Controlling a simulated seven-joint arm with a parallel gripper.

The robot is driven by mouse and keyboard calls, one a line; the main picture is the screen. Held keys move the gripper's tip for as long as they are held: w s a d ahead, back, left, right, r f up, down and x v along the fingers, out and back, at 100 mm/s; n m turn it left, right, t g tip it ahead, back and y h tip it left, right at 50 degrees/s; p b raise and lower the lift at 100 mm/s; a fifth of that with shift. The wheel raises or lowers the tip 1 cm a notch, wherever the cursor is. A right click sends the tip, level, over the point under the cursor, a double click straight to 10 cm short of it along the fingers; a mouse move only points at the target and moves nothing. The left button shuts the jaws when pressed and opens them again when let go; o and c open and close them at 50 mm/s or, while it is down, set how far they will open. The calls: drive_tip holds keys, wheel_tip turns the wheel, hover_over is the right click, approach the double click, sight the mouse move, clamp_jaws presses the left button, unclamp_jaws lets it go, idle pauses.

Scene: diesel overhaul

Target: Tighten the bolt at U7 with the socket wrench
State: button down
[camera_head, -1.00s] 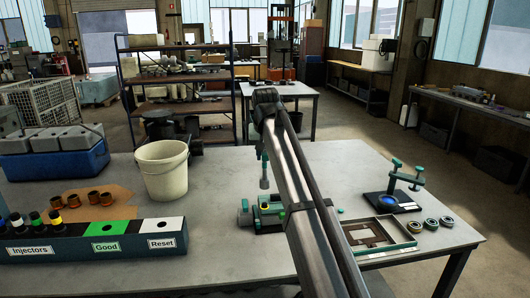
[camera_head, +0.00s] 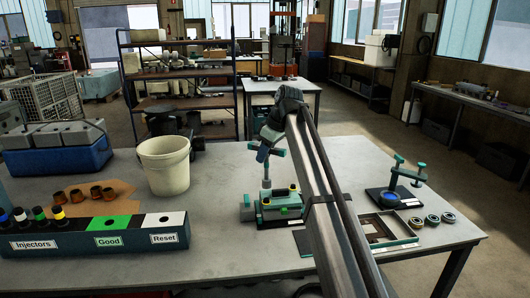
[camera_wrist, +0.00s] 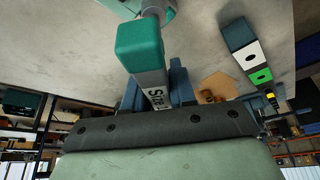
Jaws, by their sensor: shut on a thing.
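My gripper (camera_head: 266,149) is shut on the socket wrench (camera_head: 277,152), above the middle of the table. In the wrist view, the wrench (camera_wrist: 141,45) has a grey bar with size lettering and a green end, held between my gripper's blue-grey fingers (camera_wrist: 156,85). In the head view, its shaft points down to a green and grey fixture (camera_head: 281,206). The lower end of the wrench appears to meet the top of the fixture; I cannot tell whether it is seated. The bolt at U7 cannot be made out, and no U7 label is readable.
A white bucket (camera_head: 165,167) and the Injectors/Good/Reset block (camera_head: 100,236) stand to the left. A framed tray (camera_head: 382,231), several rings (camera_head: 432,219) and a green-handled stand (camera_head: 394,196) are to the right. The table front between block and fixture is clear.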

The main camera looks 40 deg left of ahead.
drive_tip(key=n, duration=0.2)
drive_tip(key=n+g+h, duration=0.1)
drive_tip(key=n, duration=0.1)
drive_tip(key=f+n+g, duration=0.1)
drive_tip(key=n, duration=0.2)
drive_tip(key=shift+s, duration=0.1)
wheel_tip(320, 180, down, 2)
drive_tip(key=shift+s+d+g, duration=0.1)
drive_tip(key=shift+g, duration=0.2)
drive_tip(key=shift+f, duration=0.8)
